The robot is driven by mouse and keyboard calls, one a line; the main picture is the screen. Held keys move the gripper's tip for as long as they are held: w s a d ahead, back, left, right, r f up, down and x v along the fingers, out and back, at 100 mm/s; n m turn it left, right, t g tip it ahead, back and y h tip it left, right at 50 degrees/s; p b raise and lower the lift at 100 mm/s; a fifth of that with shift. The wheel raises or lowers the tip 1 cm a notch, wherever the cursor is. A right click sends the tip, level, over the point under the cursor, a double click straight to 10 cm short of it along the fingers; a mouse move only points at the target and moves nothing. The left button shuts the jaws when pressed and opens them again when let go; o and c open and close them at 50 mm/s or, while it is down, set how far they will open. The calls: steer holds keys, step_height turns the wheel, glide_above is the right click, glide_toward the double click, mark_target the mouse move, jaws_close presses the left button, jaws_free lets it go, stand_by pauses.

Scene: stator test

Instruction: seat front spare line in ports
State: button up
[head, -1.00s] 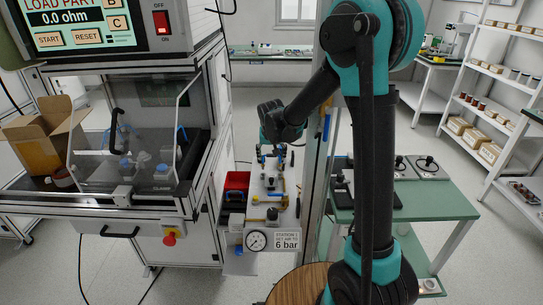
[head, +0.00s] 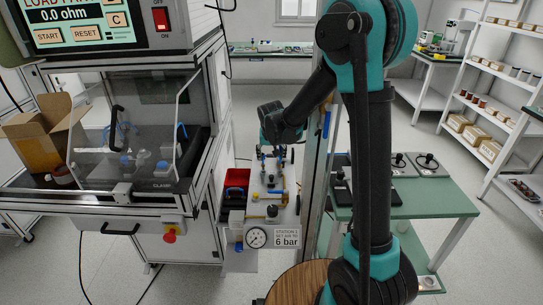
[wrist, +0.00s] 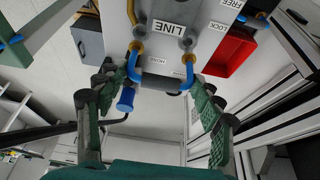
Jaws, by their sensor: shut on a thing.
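My gripper (wrist: 162,95) has its two green ribbed fingers on either side of a line piece (wrist: 160,83) with a dark middle and blue tube ends. The fingers are shut on it, though the exact contact is unclear. The blue ends sit close to grey and brass-coloured fittings on the pale panel (wrist: 160,15) marked LINE. I cannot tell whether they are inside the ports. A blue-handled part (wrist: 126,98) hangs by the left finger. In the head view my gripper is over the far end of the pneumatic panel (head: 262,195), its fingertips mostly hidden.
A red bin (head: 236,180) stands left of the panel, and a pressure gauge (head: 255,238) is at its front. The test cabinet (head: 120,150) is close on the left. A post (head: 315,180) and a green-topped table (head: 420,200) are on the right.

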steer(key=shift+f, duration=0.35)
steer(key=shift+f, duration=0.35)
steer(key=shift+f, duration=0.7)
stand_by(0.6)
steer(key=o, duration=1.2)
steer(key=v, duration=1.2)
steer(key=shift+s, duration=0.15)
